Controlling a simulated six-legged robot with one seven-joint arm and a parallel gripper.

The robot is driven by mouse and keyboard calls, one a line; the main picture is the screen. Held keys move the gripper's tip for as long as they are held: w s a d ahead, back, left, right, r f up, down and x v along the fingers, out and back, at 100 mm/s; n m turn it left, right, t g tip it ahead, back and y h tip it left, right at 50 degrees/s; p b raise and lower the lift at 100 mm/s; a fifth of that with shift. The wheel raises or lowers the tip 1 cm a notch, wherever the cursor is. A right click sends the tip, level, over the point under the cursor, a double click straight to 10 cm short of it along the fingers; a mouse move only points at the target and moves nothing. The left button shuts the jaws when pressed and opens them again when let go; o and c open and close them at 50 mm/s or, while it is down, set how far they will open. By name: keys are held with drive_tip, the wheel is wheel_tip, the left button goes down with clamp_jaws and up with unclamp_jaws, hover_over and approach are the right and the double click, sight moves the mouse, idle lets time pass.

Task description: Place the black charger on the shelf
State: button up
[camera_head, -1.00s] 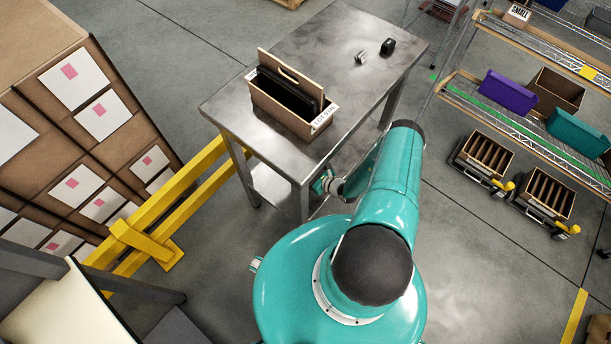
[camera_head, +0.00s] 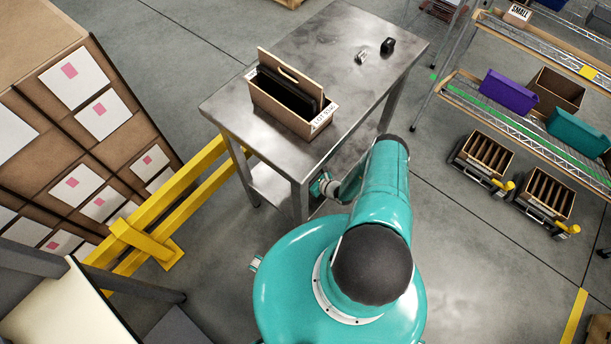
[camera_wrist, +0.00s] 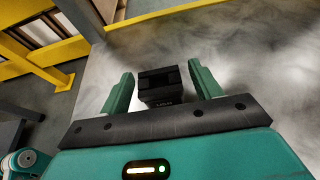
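The black charger (camera_wrist: 161,86), a small block with white print on its near face, is between the fingers of my gripper (camera_wrist: 161,82) in the wrist view. A narrow gap shows on each side of it, so the fingers look open and clear of it. It appears to stand on a grey metal surface (camera_wrist: 255,60), which looks like the table's lower shelf (camera_head: 272,187). The charger's lower part is hidden behind my gripper's body. In the head view the tabletop and my arm hide both gripper and charger.
The metal tabletop (camera_head: 225,100) above carries a wooden carton (camera_head: 285,118) with dark flat contents, a small black item (camera_head: 388,46) and a small silver item (camera_head: 361,57). Table legs (camera_head: 299,203) and a yellow rail (camera_head: 150,212) stand close by. Open floor lies to the right.

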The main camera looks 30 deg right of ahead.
drive_tip(key=shift+r, duration=0.1)
drive_tip(key=shift+s+d+r, duration=0.15)
drive_tip(key=v, duration=1.1)
drive_tip(key=shift+s+r, duration=0.1)
drive_tip(key=shift+s, duration=0.15)
